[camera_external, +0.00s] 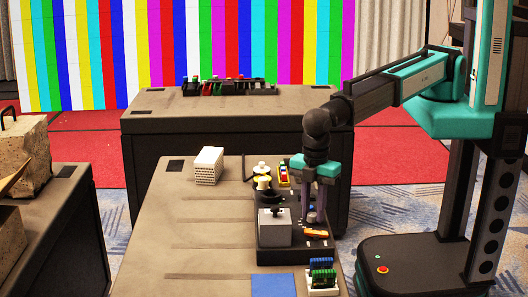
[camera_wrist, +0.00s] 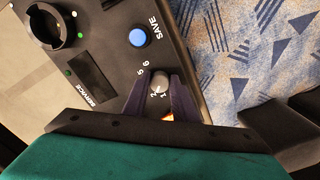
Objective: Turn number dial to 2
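The number dial (camera_wrist: 159,82) is a small grey knob on a black panel, with the printed numbers 6, 5, 2 and 1 visible around it in the wrist view. My gripper (camera_wrist: 159,80) is over it, with one dark finger on each side of the knob. The fingers look apart, with a narrow gap to the knob; contact is not clear. Which number the dial points to is too small to tell.
A blue SAVE button (camera_wrist: 138,38), a SERVICE label and a round black socket (camera_wrist: 66,27) are on the panel. An orange part (camera_external: 316,234) lies close to my gripper. A grey box (camera_external: 274,230) stands on the panel's left side. A white block (camera_external: 208,166) sits farther back.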

